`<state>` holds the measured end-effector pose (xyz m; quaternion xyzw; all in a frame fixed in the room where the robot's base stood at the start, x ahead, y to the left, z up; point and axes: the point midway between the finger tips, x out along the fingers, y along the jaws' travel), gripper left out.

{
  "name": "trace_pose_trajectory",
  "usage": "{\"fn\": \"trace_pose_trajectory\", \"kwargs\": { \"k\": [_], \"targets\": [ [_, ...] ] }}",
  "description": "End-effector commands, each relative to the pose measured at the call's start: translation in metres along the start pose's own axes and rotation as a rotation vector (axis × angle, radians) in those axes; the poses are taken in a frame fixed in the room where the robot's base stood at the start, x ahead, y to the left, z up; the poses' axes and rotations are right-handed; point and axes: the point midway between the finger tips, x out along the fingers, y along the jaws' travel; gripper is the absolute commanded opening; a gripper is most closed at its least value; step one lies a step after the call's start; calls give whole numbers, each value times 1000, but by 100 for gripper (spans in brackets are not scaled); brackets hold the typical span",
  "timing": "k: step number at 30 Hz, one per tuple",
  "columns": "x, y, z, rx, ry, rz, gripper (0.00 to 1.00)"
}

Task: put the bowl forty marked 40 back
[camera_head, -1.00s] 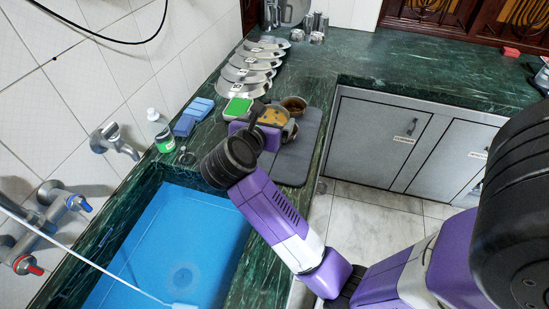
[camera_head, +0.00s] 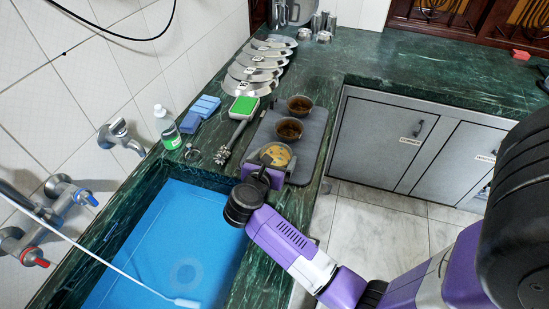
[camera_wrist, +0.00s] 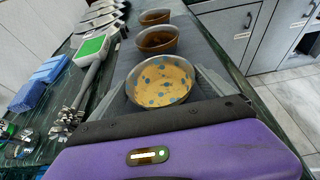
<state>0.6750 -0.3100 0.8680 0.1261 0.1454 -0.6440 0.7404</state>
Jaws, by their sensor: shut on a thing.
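My gripper (camera_head: 272,165) is shut on a round bowl (camera_head: 277,154) with a yellow inside and blue spots. The bowl is upright at the near end of the dark grey mat (camera_head: 303,163). In the wrist view the bowl (camera_wrist: 160,82) sits between the two grey fingers of my gripper (camera_wrist: 168,92). I cannot tell whether it touches the mat. Two brown bowls stand on the mat beyond it: a nearer one (camera_head: 289,129) and a farther one (camera_head: 300,104). No number 40 is readable on any bowl.
Several marked plates or lids (camera_head: 256,75) are behind. The blue sink (camera_head: 175,240) is at front left.

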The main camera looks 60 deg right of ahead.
Motion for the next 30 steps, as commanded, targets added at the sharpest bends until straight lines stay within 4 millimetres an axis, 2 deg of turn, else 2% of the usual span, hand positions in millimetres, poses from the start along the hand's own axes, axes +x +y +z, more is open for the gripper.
{"fn": "trace_pose_trajectory", "kwargs": {
  "k": [10, 11, 12, 23, 26, 30],
  "targets": [
    [2, 0, -4, 0, 0, 0, 25],
    [2, 0, -4, 0, 0, 0, 94],
    [1, 0, -3, 0, 0, 0, 100],
    [-3, 0, 0, 0, 0, 1, 100],
    [-17, 1, 0, 0, -1, 4, 100],
    [-45, 1, -1, -1, -1, 5, 100]
  ]
}}
